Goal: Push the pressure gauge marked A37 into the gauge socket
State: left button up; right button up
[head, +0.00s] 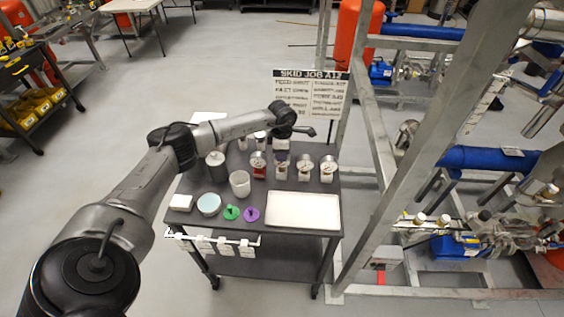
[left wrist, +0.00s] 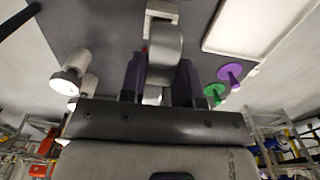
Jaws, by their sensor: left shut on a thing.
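My left gripper (head: 282,152) reaches down over this row. In the left wrist view its purple fingers are shut on a pale gauge (left wrist: 164,50), its round head seen nearly edge-on. I cannot read A37 on any gauge, and the held gauge's face is turned away. I cannot tell whether it touches the cart. I cannot make out the gauge socket for certain. My right gripper is not in view.
A sign (head: 311,94) stands behind. A grey steel frame (head: 376,130) with blue pipes rises to the right.

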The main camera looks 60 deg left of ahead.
pick_arm(q)
jog(key=shift+r+p, duration=1.6)
jog(key=shift+r, duration=0.85)
